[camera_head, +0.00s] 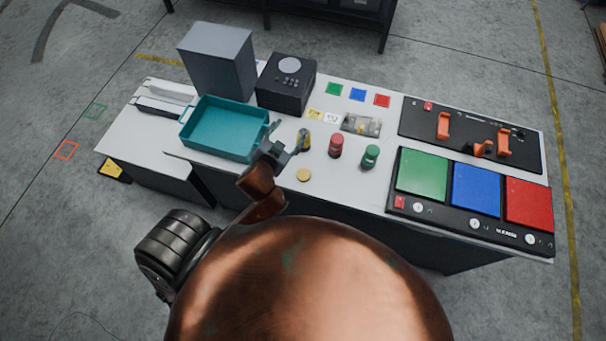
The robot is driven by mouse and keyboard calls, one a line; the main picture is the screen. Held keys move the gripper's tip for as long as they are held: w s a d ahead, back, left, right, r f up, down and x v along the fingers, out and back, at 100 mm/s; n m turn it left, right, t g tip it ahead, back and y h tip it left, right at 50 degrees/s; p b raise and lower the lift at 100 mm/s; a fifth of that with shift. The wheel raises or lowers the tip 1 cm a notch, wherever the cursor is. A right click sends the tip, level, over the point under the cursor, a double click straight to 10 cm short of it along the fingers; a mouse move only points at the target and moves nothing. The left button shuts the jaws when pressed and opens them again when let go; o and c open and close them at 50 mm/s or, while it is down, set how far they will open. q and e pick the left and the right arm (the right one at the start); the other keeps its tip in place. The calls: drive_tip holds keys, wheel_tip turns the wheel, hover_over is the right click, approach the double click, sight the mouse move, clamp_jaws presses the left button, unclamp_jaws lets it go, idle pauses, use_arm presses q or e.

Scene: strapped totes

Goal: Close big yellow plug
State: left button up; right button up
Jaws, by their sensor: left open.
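A yellow bottle-like plug body (306,142) stands on the white table, partly hidden behind my left gripper. A small round yellow piece (303,175) lies flat on the table in front of it; it looks like a cap. My left gripper (287,135) is open, with its fingers pointing away from me. One finger overlaps the yellow body in the picture; I cannot tell whether it touches. I see nothing held between the fingers. My right gripper is not in view.
Red (336,146) and green (370,157) bottle-like pieces stand right of the yellow one. A teal tray (186,128) lies left of my gripper. A dark box (287,84) stands behind. Dark panels with colored pads (475,190) fill the table's right side.

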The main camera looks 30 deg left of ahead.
use_arm(q)
drive_tip(key=w+d+r+m+t+h, duration=0.3)
drive_tip(key=d+r+m+h, duration=0.3)
drive_tip(key=d+r, duration=0.4)
drive_tip(key=w+d+r+m+t+h, duration=0.3)
drive_tip(key=w+d+r+m+h, duration=0.15)
drive_tip(key=d+r, duration=0.45)
drive_tip(key=s+d+m+g+h, duration=0.3)
drive_tip(key=d+m+g+h, duration=0.1)
drive_tip(key=d+m, duration=0.2)
drive_tip(key=s+d+m+g+h, duration=0.3)
drive_tip(key=d+m+h, duration=0.2)
drive_tip(key=d, duration=0.2)
drive_tip(key=s+f+m+g+y, duration=0.3)
drive_tip(key=f+m+g, duration=0.15)
drive_tip(key=f, duration=0.45)
drive_tip(key=s+f+m+g+y, duration=0.2)
drive_tip(key=s+f+m+g, duration=0.1)
drive_tip(key=f+g, duration=0.4)
drive_tip(key=w+a+f+y, duration=0.1)
drive_tip(key=a+f+y, duration=0.3)
drive_tip(key=a, duration=0.4)
drive_tip(key=w+a+f+y, duration=0.1)
drive_tip(key=a+f+y, duration=0.2)
drive_tip(key=a, duration=0.5)
drive_tip(key=a+f+y, duration=0.4)
drive_tip(key=a+f, duration=0.1)
drive_tip(key=a, duration=0.4)
drive_tip(key=shift+w+n+y, duration=0.35)
drive_tip(key=shift+w+n, duration=0.05)
